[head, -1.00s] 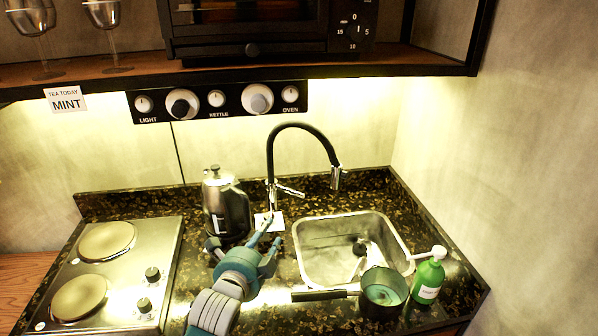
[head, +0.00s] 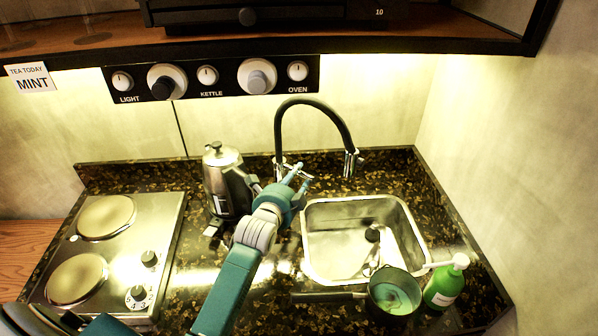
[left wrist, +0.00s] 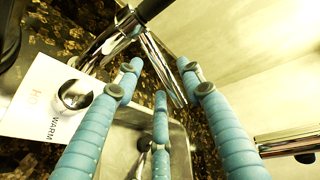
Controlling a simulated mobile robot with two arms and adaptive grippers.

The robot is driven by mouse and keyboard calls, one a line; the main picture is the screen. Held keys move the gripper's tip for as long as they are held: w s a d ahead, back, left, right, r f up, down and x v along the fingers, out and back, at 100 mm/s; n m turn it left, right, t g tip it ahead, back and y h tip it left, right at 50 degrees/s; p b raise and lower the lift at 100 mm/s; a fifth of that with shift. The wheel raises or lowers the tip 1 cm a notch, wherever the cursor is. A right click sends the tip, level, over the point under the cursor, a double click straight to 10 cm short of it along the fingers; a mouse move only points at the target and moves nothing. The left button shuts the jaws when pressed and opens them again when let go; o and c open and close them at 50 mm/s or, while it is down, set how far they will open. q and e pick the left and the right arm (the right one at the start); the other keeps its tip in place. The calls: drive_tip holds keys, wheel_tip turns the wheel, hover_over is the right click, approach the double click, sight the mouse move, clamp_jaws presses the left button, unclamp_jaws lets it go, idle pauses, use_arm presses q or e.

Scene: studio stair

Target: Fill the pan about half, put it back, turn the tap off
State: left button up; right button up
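The dark pan (head: 408,318) stands on the counter at the sink's front right corner, its handle (head: 325,297) pointing left. Its inside looks greenish; I cannot tell how much water it holds. The tap has a tall black curved neck (head: 315,103) and a chrome spout end (head: 351,164); I make out no stream. My left gripper (head: 301,174) is at the tap's base, by the chrome lever. In the left wrist view its blue fingers (left wrist: 159,75) are spread, with the chrome lever (left wrist: 163,68) close to and partly between the tips. Contact is unclear. My right gripper is not in view.
A steel kettle (head: 228,182) stands just left of my left gripper. The sink (head: 325,240) has its drain showing. A green soap bottle (head: 445,285) stands right of the pan, and a two-plate hob (head: 135,235) is at left. A HOT/WARM card (left wrist: 38,100) lies by the tap.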

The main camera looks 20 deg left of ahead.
use_arm(q)
drive_tip(key=shift+x, duration=1.05)
drive_tip(key=shift+w, duration=0.35)
drive_tip(key=shift+a, duration=0.1)
drive_tip(key=c, duration=0.8)
clamp_jaws()
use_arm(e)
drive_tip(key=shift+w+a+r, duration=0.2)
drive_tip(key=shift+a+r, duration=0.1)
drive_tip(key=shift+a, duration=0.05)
